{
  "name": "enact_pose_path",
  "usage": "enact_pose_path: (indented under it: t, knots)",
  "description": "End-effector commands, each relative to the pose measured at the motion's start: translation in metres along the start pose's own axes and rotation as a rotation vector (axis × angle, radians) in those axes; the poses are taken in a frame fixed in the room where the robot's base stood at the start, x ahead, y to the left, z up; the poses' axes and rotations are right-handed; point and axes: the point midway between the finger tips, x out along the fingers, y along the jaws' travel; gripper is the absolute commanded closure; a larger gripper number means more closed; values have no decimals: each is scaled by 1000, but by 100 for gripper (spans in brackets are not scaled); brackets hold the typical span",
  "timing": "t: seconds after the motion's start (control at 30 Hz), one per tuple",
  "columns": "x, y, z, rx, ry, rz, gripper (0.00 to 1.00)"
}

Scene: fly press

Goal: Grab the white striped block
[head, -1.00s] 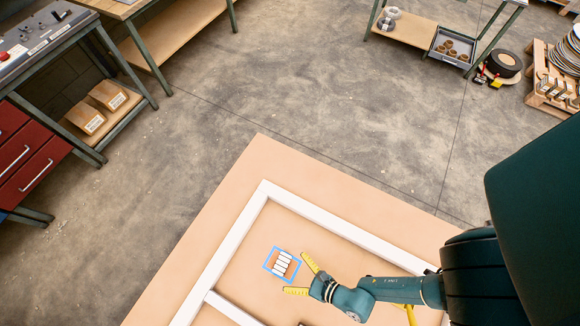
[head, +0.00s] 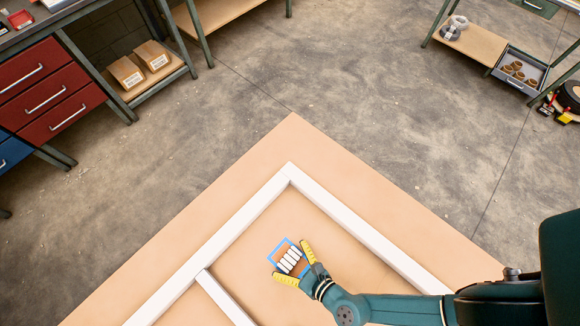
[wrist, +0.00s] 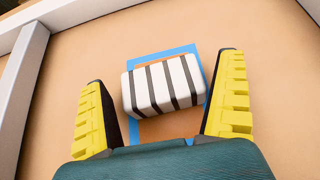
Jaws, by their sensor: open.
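The white striped block (head: 290,260) is white with dark stripes. It lies on an orange patch with a blue outline (head: 273,258) on the tan board. In the wrist view the striped block (wrist: 164,85) sits slightly tilted between and just ahead of my fingers, its left end close to the left finger. My gripper (head: 296,265) is open, with one yellow finger on each side of the block. In the wrist view my gripper (wrist: 162,105) holds nothing. I cannot tell whether either finger touches the block.
White raised bars (head: 360,227) frame the area around the block, and another bar (head: 222,298) divides it at the lower left. The tan board (head: 295,140) extends past the bars. A bench with red drawers (head: 50,100) stands at the upper left. The concrete floor between is clear.

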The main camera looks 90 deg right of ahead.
Motion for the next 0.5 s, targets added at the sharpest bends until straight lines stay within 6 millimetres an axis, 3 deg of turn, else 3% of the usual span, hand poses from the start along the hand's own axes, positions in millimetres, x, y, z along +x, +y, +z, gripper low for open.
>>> enact_pose_path:
  t: [0.3,0.5]
  knots:
    - [2,0,2,-1,-2,2,0]
    - [2,0,2,-1,-2,2,38]
